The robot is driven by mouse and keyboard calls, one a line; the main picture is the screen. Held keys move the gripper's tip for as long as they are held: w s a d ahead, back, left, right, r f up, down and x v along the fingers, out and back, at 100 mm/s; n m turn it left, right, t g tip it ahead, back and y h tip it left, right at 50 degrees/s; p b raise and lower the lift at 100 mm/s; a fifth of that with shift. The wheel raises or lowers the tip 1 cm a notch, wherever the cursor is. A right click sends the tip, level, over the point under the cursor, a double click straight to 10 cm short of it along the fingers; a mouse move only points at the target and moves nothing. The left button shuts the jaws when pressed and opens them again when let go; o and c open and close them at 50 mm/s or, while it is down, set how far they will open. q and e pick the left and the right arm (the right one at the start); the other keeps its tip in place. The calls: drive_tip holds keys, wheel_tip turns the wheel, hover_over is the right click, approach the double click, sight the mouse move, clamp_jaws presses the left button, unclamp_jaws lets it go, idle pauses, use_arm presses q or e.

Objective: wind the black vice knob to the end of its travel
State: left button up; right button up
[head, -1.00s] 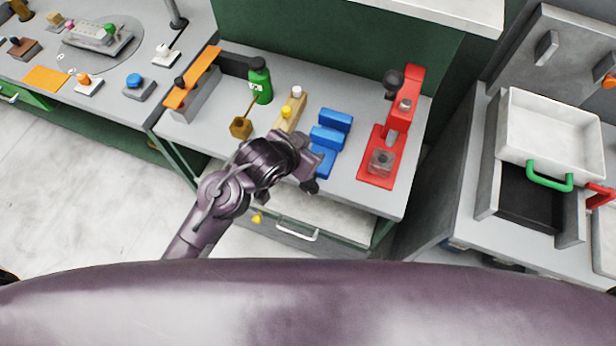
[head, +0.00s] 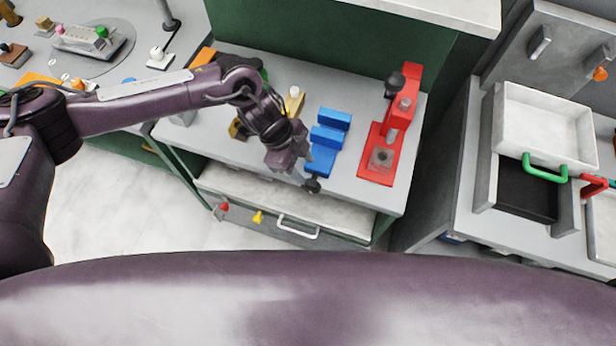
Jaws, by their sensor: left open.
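The blue vice (head: 328,138) stands on the grey bench top, with its black knob (head: 312,186) at its near end, by the bench's front edge. My left gripper (head: 297,165) is open, just to the left of and behind the knob, close to the vice's near end. The fingers are small and dark here, and I cannot tell whether they touch the vice. Nothing shows between them. The knob is in plain view, apart from the fingers. My right gripper is out of view.
A red press (head: 392,125) stands right of the vice. A drawer with a white handle (head: 298,228) lies below the bench edge.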

sight(310, 182)
use_arm(q)
drive_tip(key=x, duration=0.2)
drive_tip(key=p+x, duration=0.1)
drive_tip(key=x, duration=0.1)
drive_tip(key=a+p+x, duration=0.1)
drive_tip(key=x, duration=0.2)
drive_tip(key=shift+f, duration=0.35)
drive_tip(key=shift+c, duration=0.2)
clamp_jaws()
